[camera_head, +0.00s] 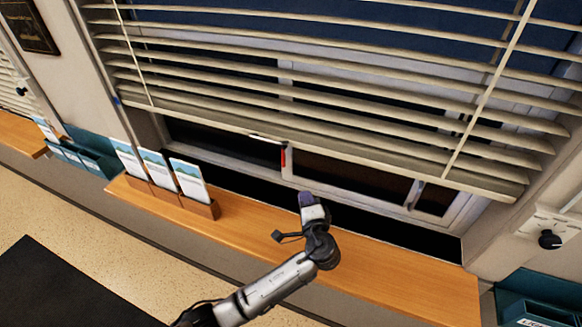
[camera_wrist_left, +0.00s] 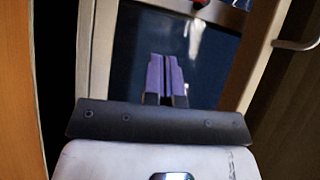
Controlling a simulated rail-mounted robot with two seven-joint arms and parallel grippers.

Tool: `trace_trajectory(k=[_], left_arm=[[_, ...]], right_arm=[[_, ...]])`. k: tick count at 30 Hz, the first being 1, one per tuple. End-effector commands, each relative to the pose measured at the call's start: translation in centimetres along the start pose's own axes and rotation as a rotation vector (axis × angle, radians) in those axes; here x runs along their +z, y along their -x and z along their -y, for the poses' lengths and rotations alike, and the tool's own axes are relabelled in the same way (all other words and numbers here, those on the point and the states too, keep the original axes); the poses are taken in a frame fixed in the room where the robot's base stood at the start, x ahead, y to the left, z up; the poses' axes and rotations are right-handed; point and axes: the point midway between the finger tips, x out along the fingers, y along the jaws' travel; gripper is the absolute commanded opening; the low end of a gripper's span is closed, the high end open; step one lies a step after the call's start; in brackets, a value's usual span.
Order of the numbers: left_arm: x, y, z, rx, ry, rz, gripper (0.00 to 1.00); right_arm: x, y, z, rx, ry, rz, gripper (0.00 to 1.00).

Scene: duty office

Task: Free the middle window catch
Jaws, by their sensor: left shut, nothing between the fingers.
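The window (camera_head: 345,170) is set in a pale frame behind the half-lowered blind. A small red part, which looks like the catch (camera_head: 283,157), sits on the upright between the panes, just below the blind's lower edge. A pale bar (camera_head: 267,139) lies just above and left of it. A red bit (camera_wrist_left: 201,3) also shows at the top edge of the left wrist view, cut off. My left gripper (camera_head: 306,198) is in front of the lower window frame, below and right of the red part and apart from it. Its purple fingers (camera_wrist_left: 164,74) are together and empty.
The slatted blind (camera_head: 330,100) hangs across the upper window. The wooden sill (camera_head: 400,270) is bare on the right. A wooden rack with leaflets (camera_head: 190,180) stands on its left. Teal trays (camera_head: 85,155) are at far left, and another teal holder (camera_head: 535,300) is at lower right.

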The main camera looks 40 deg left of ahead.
Motion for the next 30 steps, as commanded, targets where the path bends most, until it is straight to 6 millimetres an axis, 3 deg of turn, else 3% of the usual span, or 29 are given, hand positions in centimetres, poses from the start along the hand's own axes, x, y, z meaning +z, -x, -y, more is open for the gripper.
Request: trace_trajectory(k=[19, 23, 30], left_arm=[[-0.3, -0.3, 0.4, -0.018, -0.073, -0.022, 0.00], [-0.4, -1.6, 0.4, -0.019, -0.075, -0.021, 0.00], [-0.5, -6.0, 0.6, -0.020, -0.075, -0.020, 0.00]], right_arm=[[-0.2, 0.0, -0.2, 0.006, 0.003, -0.003, 0.43], [-0.2, 0.2, -0.2, 0.004, 0.000, -0.002, 0.43], [-0.2, 0.6, -0.1, 0.001, -0.002, 0.000, 0.43]])
